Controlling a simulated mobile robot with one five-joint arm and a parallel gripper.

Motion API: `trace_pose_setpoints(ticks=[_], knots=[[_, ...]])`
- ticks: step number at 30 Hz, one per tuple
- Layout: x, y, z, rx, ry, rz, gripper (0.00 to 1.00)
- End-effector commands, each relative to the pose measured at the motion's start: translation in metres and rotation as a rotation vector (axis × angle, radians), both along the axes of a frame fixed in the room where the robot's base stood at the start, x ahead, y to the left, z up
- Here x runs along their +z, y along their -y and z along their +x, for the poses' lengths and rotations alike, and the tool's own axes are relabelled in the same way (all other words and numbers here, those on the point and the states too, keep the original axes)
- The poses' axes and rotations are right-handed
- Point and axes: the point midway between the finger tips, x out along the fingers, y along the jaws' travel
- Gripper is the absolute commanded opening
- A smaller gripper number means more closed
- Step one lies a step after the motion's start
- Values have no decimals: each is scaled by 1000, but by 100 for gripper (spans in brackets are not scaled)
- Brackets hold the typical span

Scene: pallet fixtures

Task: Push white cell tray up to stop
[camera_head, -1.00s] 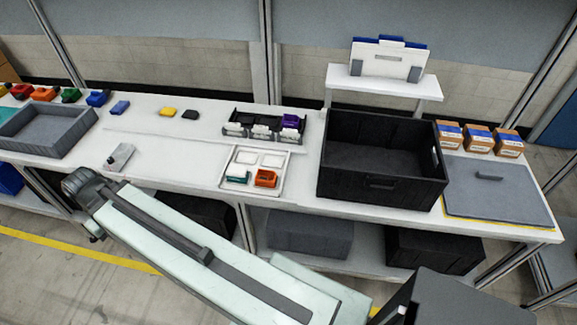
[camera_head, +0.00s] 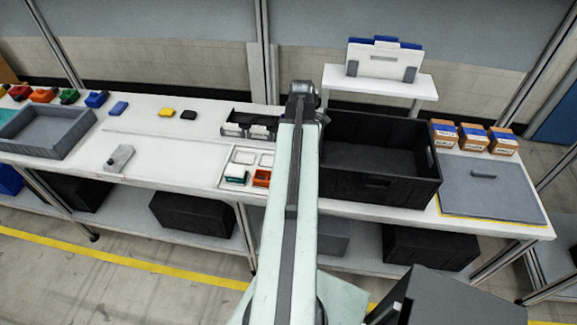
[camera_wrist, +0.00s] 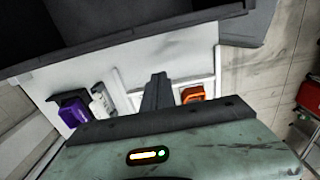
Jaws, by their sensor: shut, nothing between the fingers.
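The white cell tray (camera_head: 250,177) lies on the bench left of the black bin. Its cells hold white pieces, a teal piece and an orange piece (camera_head: 262,177). My arm covers its right side in the head view. In the wrist view the tray (camera_wrist: 186,81) shows partly, with the orange piece (camera_wrist: 192,94) right of my gripper (camera_wrist: 157,94). My gripper is shut and empty, pointing at the tray area; I cannot tell if it touches the tray. In the head view it is hidden behind my arm. I cannot pick out the stop for sure.
The deep black bin (camera_head: 380,190) stands close right of my arm. A black rack (camera_head: 236,131) is behind the tray; its purple piece (camera_wrist: 73,111) shows in the wrist view. A grey bin (camera_head: 50,140) stands far left. The bench between is mostly clear.

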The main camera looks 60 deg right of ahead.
Motion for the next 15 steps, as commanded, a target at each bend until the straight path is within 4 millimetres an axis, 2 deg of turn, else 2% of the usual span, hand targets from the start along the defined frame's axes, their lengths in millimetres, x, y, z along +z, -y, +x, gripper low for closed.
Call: trace_pose_setpoints(ticks=[5, 8, 15], knots=[[-9, 0, 1, -1, 0, 0, 0], [-22, 0, 1, -1, 0, 0, 0], [-70, 0, 1, -2, 0, 0, 0]])
